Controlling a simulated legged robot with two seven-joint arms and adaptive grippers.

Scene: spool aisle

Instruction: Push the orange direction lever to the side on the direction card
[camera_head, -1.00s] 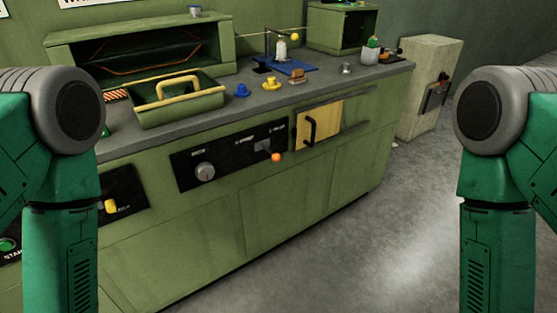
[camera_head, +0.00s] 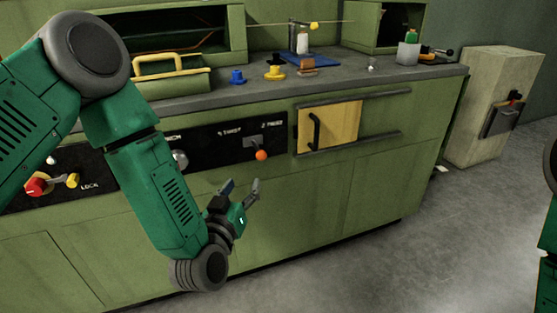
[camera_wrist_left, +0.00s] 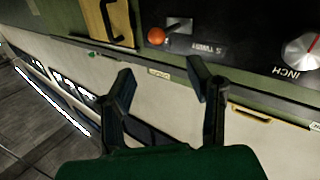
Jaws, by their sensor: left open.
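The orange ball-tipped direction lever (camera_head: 261,155) stands out from the black direction card (camera_head: 232,145) on the green cabinet front. In the left wrist view the orange lever (camera_wrist_left: 156,36) is at the top, beside the "TWIST" lettering. My left gripper (camera_head: 241,186) is open and empty, below and slightly left of the lever in the head view, and apart from it. In the left wrist view its two fingers (camera_wrist_left: 160,72) are spread, with the lever beyond them. My right gripper is out of view; only part of my right arm shows at the right edge.
A yellow panel with a black handle (camera_head: 315,132) is right of the card. A grey knob (camera_head: 180,159) is on its left, and a red knob (camera_head: 37,187) is farther left. Blue and yellow pieces stand on the counter above (camera_head: 350,82). Open floor lies to the right.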

